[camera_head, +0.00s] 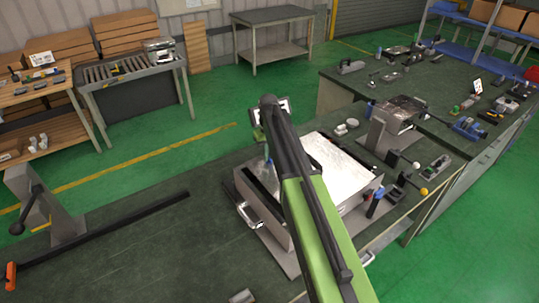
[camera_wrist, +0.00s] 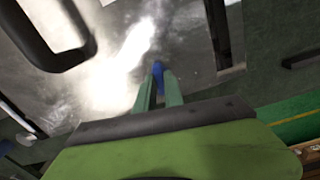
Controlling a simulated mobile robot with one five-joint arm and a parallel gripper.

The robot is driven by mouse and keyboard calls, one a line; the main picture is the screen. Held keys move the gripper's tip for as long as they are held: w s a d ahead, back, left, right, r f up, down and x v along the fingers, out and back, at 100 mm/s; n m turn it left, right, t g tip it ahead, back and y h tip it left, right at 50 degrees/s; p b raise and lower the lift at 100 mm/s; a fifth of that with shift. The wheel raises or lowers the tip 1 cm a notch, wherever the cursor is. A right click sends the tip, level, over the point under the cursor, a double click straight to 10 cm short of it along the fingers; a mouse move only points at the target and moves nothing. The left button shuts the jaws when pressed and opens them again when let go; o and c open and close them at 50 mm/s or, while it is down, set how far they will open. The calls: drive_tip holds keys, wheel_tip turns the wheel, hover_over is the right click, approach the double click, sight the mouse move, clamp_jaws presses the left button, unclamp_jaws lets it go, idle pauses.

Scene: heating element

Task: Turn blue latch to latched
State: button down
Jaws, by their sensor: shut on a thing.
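In the wrist view, the blue latch (camera_wrist: 158,70) shows as a small blue tip between my gripper's fingertips (camera_wrist: 159,82). The two green fingers are close together and shut on it. Most of the latch is hidden by the fingers, so I cannot tell its turn angle. In the head view, my own arm crosses in front of the box with the bright metal top (camera_head: 345,158), and my fingertips cannot be made out. The shiny metal surface (camera_wrist: 125,55) fills much of the wrist view beyond the fingers.
A blue-topped upright handle (camera_head: 375,203) stands at the box's right front corner. A metal machine (camera_head: 398,118) stands behind.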

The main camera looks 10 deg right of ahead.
drive_tip(key=shift+a+n, duration=0.1)
drive_tip(key=shift+n, duration=0.6)
drive_tip(key=shift+w, duration=0.1)
drive_tip(key=c, duration=1.4)
unclamp_jaws()
drive_tip(key=shift+c, duration=0.2)
wheel_tip(320, 180, up, 17)
drive_tip(key=p, duration=1.7)
drive_tip(key=shift+r, duration=0.2)
